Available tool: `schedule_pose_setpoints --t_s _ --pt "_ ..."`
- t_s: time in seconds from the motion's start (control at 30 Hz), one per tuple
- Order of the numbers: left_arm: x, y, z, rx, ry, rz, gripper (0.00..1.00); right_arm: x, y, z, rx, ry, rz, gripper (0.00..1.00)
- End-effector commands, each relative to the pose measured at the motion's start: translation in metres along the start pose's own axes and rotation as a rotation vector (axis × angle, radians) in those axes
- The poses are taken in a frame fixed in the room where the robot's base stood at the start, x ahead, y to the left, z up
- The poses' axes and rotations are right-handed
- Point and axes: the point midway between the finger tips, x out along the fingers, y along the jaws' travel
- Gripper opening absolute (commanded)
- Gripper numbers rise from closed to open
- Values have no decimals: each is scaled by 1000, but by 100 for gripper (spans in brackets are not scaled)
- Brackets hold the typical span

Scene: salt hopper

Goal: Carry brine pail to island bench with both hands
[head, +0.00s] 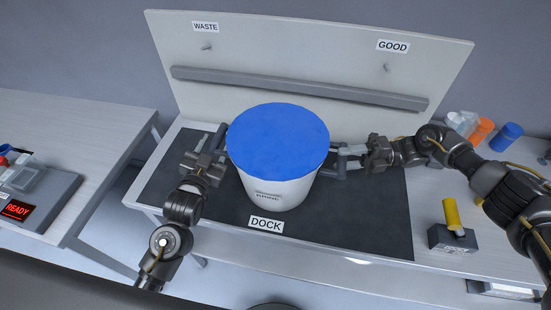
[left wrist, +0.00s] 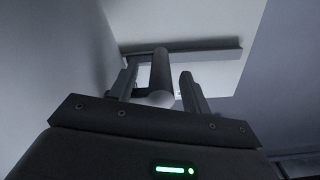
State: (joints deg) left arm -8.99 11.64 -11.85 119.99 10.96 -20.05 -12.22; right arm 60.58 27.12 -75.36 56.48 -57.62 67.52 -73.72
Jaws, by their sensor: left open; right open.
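The brine pail (head: 280,192) is white with a blue top (head: 278,140) and a label on its front. It stands upright on the dark mat (head: 380,220) behind the DOCK sign. My left gripper (head: 217,142) is open at the pail's left side. In the left wrist view, a dark round bar (left wrist: 160,70), seemingly the pail's side handle, lies between the open fingers of this gripper (left wrist: 160,88). My right gripper (head: 343,158) is open at the pail's right side, with its fingers close by the wall. Whether it surrounds a handle there is unclear.
A pale back panel (head: 300,50) with WASTE and GOOD signs and a grey ledge rises behind the pail. A yellow cylinder (head: 452,214) on a grey block, and orange and blue items, are at right.

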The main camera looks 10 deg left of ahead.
Motion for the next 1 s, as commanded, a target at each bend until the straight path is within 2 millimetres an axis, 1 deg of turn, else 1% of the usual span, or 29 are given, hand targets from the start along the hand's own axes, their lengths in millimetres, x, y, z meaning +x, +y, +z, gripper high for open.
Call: schedule_pose_setpoints --t_s 0.03,0.1,0.2,0.5,0.53,0.8,0.9,1.0 --pt "5 0 0 0 1 -1 48 5 0 -1 1 2 3 48" --pt "10 0 0 0 0 -1 48 10 0 0 0 1 2 48" --pt "14 0 0 0 1 -1 48 14 0 0 -1 0 1 48" --pt "15 -1 0 0 0 -1 48 16 0 0 0 0 0 48" --pt "15 -1 0 0 0 -1 47 16 0 0 0 1 0 47" --pt "15 -1 0 0 0 -2 11 16 0 0 0 1 0 11" --pt "15 -1 0 0 0 -2 0 16 0 0 0 1 0 0" --pt "15 -1 0 1 0 -2 0 16 0 0 0 1 0 0"
